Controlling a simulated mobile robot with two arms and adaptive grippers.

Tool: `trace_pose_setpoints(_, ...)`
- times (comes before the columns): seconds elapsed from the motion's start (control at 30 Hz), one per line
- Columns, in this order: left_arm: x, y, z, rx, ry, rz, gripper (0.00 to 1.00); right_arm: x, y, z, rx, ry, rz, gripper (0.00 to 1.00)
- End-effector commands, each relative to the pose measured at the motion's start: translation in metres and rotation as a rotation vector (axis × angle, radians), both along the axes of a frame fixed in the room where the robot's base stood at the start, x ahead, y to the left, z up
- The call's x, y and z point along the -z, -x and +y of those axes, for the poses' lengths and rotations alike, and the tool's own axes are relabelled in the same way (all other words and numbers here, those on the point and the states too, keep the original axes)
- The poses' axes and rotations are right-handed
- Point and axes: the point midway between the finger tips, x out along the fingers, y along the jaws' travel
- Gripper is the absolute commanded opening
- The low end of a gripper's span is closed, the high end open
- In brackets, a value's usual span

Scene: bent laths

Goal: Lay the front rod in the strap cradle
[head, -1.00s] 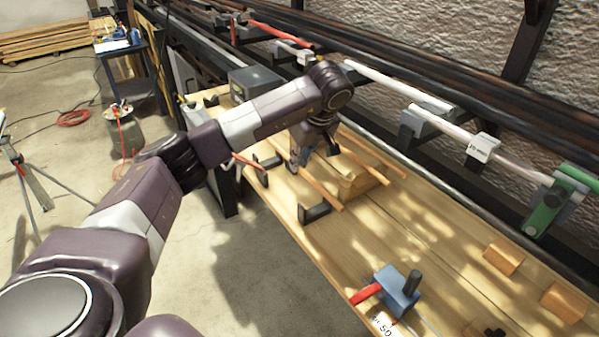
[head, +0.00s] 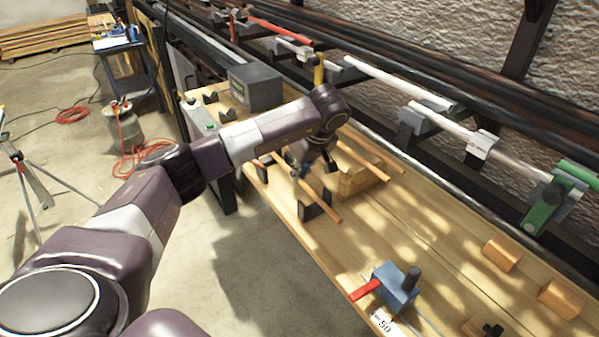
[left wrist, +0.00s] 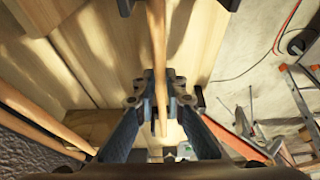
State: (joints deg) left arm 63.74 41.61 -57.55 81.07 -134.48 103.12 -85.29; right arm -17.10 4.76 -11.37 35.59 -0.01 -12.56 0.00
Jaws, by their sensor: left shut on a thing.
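My left gripper (head: 303,172) is shut on a slim light-brown wooden rod (head: 328,207) over the workbench. In the left wrist view the rod (left wrist: 157,45) runs lengthwise between the two fingertips (left wrist: 157,88). The black strap cradle shows as a near bracket (head: 315,208) and a far bracket (head: 262,170) by the bench's front edge. The arm partly hides the rod's far part. My right gripper is not in view.
More rods (head: 375,153) lie behind, by a wooden block stack (head: 358,181). A blue clamp-like tool (head: 396,288) with a red handle and loose wooden blocks (head: 502,254) are on the right. A grey box (head: 255,87) stands at the bench's far end. The bench middle is clear.

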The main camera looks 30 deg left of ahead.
Motion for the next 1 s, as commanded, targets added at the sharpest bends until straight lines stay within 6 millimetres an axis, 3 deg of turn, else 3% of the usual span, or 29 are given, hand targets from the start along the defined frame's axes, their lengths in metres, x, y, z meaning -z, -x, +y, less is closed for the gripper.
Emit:
trace_pose_setpoints(0.13, 0.002, 0.0, 0.0, -0.001, 0.0, -0.001, 0.0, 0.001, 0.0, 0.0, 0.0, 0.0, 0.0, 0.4)
trace_pose_setpoints(0.17, 0.002, 0.0, 0.0, 0.0, 0.0, -0.001, 0.12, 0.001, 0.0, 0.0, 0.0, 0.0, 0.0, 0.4)
trace_pose_setpoints(0.3, 0.002, 0.0, 0.0, -0.001, 0.0, 0.0, 0.27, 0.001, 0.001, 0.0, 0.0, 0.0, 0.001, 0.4)
trace_pose_setpoints(0.63, -0.001, 0.0, 0.0, -0.001, 0.0, 0.0, 0.28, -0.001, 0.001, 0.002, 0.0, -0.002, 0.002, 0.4)
trace_pose_setpoints(0.77, -0.016, -0.001, -0.001, 0.0, 0.001, -0.003, 0.28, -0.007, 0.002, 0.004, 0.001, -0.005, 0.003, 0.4)
trace_pose_setpoints(0.83, -0.025, 0.0, -0.006, 0.002, 0.001, -0.006, 0.28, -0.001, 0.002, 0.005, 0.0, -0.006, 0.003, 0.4)
trace_pose_setpoints(1.0, -0.061, 0.006, -0.02, 0.002, -0.001, -0.006, 0.28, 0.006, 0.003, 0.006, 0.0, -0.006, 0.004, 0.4)
